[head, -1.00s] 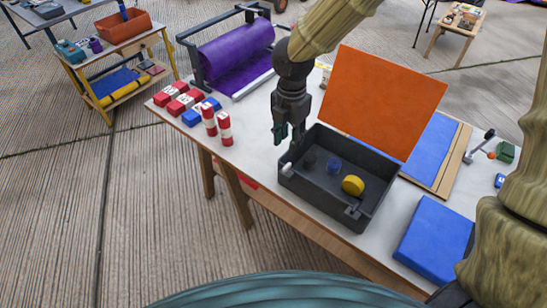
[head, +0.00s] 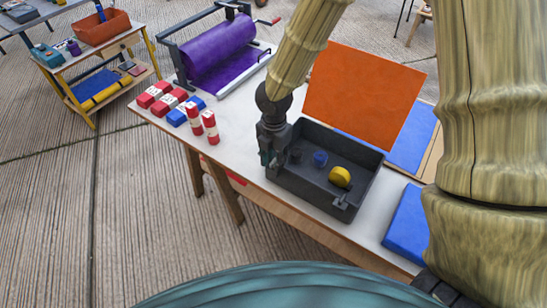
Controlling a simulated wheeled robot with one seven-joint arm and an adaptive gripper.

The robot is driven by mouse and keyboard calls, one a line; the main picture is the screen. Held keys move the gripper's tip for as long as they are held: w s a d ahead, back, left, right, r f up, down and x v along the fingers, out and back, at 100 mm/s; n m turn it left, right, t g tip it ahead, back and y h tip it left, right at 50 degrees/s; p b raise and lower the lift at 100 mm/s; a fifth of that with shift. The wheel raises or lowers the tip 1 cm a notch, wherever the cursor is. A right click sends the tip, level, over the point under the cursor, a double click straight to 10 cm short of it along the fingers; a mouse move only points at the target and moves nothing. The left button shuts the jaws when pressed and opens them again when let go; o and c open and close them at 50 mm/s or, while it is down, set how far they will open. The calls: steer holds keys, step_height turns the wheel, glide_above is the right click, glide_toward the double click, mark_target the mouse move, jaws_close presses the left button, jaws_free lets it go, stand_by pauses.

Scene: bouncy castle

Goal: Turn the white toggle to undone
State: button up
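A dark grey case (head: 318,190) stands on the white table with its orange lid (head: 363,98) raised at the back. Inside it lie a yellow round piece (head: 340,177), a blue piece (head: 320,159) and a small dark piece (head: 295,155). My gripper (head: 267,158) points down at the case's left front corner, in front of where a small white piece showed earlier. That white piece, probably the toggle, is now hidden behind it, so I cannot tell its position or any contact. The finger opening is too small to judge. A dark latch (head: 341,202) shows at the right front corner.
Red and white cylinders (head: 202,124) and several red and blue blocks (head: 168,101) stand left of the case. A purple roll in a frame (head: 218,50) is behind them. A blue slab (head: 408,226) lies right of the case.

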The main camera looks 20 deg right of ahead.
jaws_close()
steer(key=shift+m, duration=0.4)
steer(key=m+p, duration=0.1)
steer(key=m, duration=0.3)
steer(key=m+p, duration=0.1)
steer(key=m, duration=0.3)
steer(key=shift+m, duration=0.3)
steer(key=m+p, duration=0.1)
steer(key=m, duration=0.3)
steer(key=shift+m+p, duration=0.35)
steer(key=shift+m, duration=1.85)
